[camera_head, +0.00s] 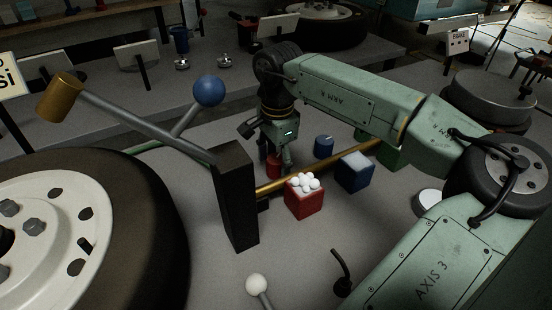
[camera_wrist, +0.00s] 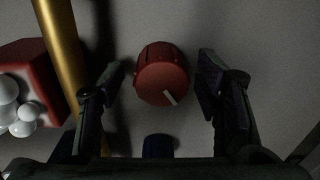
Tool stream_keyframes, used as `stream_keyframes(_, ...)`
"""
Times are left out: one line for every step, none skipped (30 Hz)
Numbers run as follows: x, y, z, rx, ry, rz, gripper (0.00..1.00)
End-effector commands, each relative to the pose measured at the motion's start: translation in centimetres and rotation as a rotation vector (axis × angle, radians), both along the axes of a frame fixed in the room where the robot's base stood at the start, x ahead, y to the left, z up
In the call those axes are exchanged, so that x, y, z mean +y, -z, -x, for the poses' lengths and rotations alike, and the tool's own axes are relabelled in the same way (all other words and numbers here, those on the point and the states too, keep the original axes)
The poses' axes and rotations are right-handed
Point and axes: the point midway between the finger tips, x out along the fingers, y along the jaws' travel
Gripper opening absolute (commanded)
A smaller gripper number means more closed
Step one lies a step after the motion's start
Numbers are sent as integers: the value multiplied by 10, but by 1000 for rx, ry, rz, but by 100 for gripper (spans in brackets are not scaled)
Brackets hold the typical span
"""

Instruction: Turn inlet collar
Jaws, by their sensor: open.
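A red ribbed round collar (camera_wrist: 162,72) with a white pointer mark sits upright in the wrist view. The mark points down and to the right. My gripper (camera_wrist: 161,76) is open, with one finger on each side of the red collar and visible gaps between. In the head view the collar (camera_head: 273,165) is partly hidden behind my gripper (camera_head: 281,160). A similar blue collar (camera_head: 324,146) stands to its right. Its edge shows low in the wrist view (camera_wrist: 158,146). No label tells which one is the inlet.
A brass bar (camera_head: 322,167) runs close to the gripper, near a red box (camera_head: 304,202) topped with white balls. A blue box (camera_head: 355,172) stands right of it. A dark post (camera_head: 235,195) with a lever and a large wheel (camera_head: 90,230) fill the left.

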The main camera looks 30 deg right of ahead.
Motion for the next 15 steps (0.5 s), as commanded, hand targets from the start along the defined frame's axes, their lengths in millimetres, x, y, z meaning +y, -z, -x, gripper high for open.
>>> stream_keyframes(0,2,0,0,-1,0,59)
stream_keyframes(0,3,0,-1,-1,0,59)
stream_keyframes(0,4,0,-1,-1,1,59)
stream_keyframes(0,4,0,-1,-1,1,59)
stream_keyframes(0,4,0,-1,-1,1,59)
stream_keyframes(0,5,0,-1,-1,1,59)
stream_keyframes(0,5,0,-1,-1,1,59)
stream_keyframes(0,5,0,-1,-1,1,59)
stream_keyframes(0,5,0,-1,-1,1,59)
stream_keyframes(0,4,0,-1,0,1,59)
stream_keyframes(0,4,0,-1,0,1,57)
stream_keyframes(0,4,0,-1,0,1,54)
stream_keyframes(0,4,0,-1,0,1,52)
stream_keyframes(0,4,0,-1,0,1,50)
stream_keyframes(0,4,0,-1,0,1,47)
